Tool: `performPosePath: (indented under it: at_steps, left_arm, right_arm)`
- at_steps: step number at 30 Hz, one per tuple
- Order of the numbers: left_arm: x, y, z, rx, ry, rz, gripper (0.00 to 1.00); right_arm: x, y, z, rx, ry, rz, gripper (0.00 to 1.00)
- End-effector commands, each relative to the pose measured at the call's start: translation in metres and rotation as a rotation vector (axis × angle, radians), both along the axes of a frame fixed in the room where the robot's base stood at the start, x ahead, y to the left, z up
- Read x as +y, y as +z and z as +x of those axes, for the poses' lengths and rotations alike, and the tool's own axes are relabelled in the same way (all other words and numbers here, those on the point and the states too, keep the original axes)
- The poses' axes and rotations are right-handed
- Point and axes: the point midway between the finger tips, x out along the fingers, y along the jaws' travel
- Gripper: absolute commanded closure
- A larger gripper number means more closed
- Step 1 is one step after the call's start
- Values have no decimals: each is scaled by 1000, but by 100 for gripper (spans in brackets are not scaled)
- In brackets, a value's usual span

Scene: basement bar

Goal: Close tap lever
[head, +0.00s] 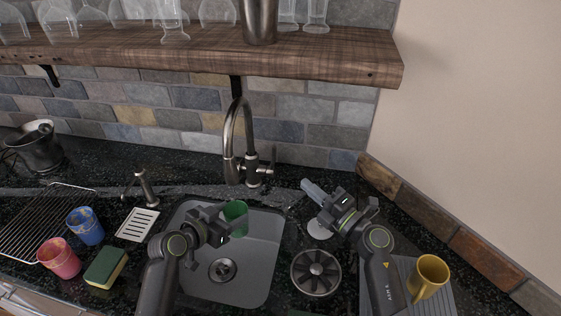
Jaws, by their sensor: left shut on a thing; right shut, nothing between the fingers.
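The tap (231,130) is a tall dark metal gooseneck at the back edge of the sink, in the middle of the head view. Its small lever (272,163) is on the right side of the tap's base. My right gripper (309,188) is shut and empty, to the right of and in front of the lever, apart from it. My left gripper (229,219) is over the sink, shut on a green cup (236,209). The gripper hides part of the cup.
The grey sink (265,270) has a drain (222,270). A soap dispenser (147,187), blue cup (86,227), pink cup (60,260) and sponge (106,267) stand at left. A yellow mug (428,277) is at right. A wooden shelf (330,62) with glasses hangs above the tap.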

Motion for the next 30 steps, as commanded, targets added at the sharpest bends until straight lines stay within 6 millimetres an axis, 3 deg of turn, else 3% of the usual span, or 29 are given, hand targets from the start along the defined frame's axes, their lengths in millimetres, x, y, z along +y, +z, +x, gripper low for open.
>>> performPosePath:
  at_steps: [5,10,25,30]
  left_arm:
    - [0,1,0,-2,0,-1,86]
    - [0,1,0,-2,0,-1,86]
    - [0,1,0,-2,0,0,86]
    - [0,1,0,-2,0,0,86]
  right_arm:
    - [2,-13,-6,22,20,-63,100]
    - [11,-15,1,28,23,-73,100]
    - [75,-6,63,26,24,-73,100]
    - [74,-3,84,25,23,-76,100]
